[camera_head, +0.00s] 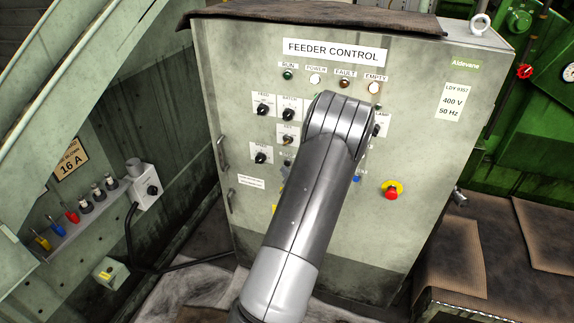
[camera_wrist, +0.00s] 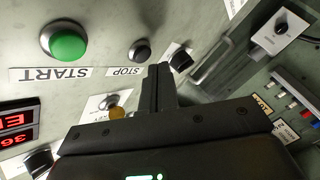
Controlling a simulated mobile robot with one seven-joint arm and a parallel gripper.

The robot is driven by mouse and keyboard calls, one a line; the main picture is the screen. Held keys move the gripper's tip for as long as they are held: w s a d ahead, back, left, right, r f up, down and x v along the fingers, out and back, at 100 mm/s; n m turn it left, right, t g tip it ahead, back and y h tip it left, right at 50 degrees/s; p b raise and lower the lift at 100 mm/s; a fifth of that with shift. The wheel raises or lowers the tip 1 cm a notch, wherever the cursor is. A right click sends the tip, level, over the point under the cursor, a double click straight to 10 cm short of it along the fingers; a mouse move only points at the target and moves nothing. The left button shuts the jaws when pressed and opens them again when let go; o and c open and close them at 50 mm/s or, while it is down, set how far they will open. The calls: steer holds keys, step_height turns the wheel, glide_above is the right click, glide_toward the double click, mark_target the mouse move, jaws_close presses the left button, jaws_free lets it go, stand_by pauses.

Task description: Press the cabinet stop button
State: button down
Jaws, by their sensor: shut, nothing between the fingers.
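The stop button (camera_wrist: 140,50) is a dark round button in a metal ring on the cabinet face. Its STOP label (camera_wrist: 127,71) reads upside down in the wrist view. My gripper (camera_wrist: 159,68) is shut and empty, with its fingertips just beside the stop button, below and right of it in the picture. I cannot tell the gap between the tips and the panel. The grey-green cabinet (camera_head: 230,60), labelled FEEDER CONTROL, stands ahead in the head view. There my arm covers part of the panel, and the stop button and gripper are hidden.
A large green start button (camera_wrist: 67,41) sits left of the stop button. A black knob (camera_wrist: 180,60) is close right of the fingertips. A brass key (camera_wrist: 117,112) shows near the gripper. A red emergency button (camera_head: 391,192) is low on the cabinet. Cabinet handles (camera_head: 222,152) line its left edge.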

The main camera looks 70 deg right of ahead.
steer(key=shift+a, duration=2.55)
steer(key=w+a+r+g+y, duration=0.1)
steer(key=w+a+r+y, duration=0.1)
steer(key=w+a+r, duration=0.6)
steer(key=w+a+r+g+y, duration=0.2)
steer(key=w+a+r, duration=0.2)
steer(key=w, duration=0.8)
steer(key=w+a+r+g+y, duration=0.15)
steer(key=a+r, duration=0.25)
steer(key=a, duration=0.4)
steer(key=w+a+r+y, duration=0.1)
steer(key=w+a+r, duration=0.15)
steer(key=a, duration=0.65)
steer(key=s+a+r+y, duration=0.1)
steer(key=s+a, duration=0.4)
steer(key=a, duration=0.4)
steer(key=s+a+r+g+y, duration=0.1)
steer(key=s+a, duration=0.3)
steer(key=a, duration=0.4)
steer(key=s+a+r+m+g+y, duration=0.1)
steer(key=s+a+r+y, duration=0.2)
steer(key=a, duration=0.6)
steer(key=s, duration=0.2)
steer(key=shift+s+a, duration=0.3)
steer(key=shift+s, duration=0.05)
